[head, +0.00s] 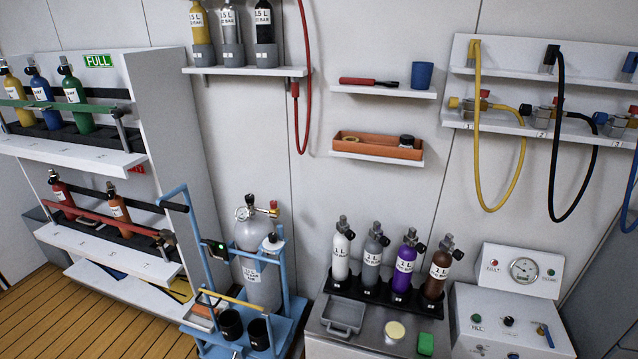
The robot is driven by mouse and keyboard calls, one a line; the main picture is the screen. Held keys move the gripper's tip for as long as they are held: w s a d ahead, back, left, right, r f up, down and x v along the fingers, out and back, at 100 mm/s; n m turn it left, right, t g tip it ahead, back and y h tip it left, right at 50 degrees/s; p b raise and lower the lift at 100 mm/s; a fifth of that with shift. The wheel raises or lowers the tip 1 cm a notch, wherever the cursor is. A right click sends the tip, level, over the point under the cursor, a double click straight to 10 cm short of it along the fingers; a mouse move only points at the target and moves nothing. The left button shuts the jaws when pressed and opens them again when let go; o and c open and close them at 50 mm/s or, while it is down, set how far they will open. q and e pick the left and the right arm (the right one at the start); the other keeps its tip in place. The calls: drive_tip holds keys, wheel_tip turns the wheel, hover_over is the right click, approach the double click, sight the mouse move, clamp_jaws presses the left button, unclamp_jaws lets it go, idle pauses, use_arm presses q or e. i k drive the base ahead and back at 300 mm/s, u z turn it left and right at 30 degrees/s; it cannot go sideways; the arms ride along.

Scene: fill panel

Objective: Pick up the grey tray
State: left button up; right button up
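The grey tray (345,316) is a small, shallow, open tray with a handle-like lip at its front. It sits on the left part of the metal counter top (372,348), in front of the black rack (372,290) that holds several labelled 1 L cylinders. It looks empty. Neither of my grippers shows in the head view, and nothing is touching the tray.
A round pale-yellow-topped item (395,331) and a green block (425,344) lie to the tray's right. The gauge panel (520,271) stands farther right. A blue trolley (285,325) with a large grey cylinder (258,270) stands close on the left.

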sight(346, 314)
drive_tip(key=z, duration=0.3)
drive_tip(key=k, duration=0.5)
drive_tip(key=z, duration=1.35)
drive_tip(key=i, duration=1.4)
drive_tip(key=u, duration=0.95)
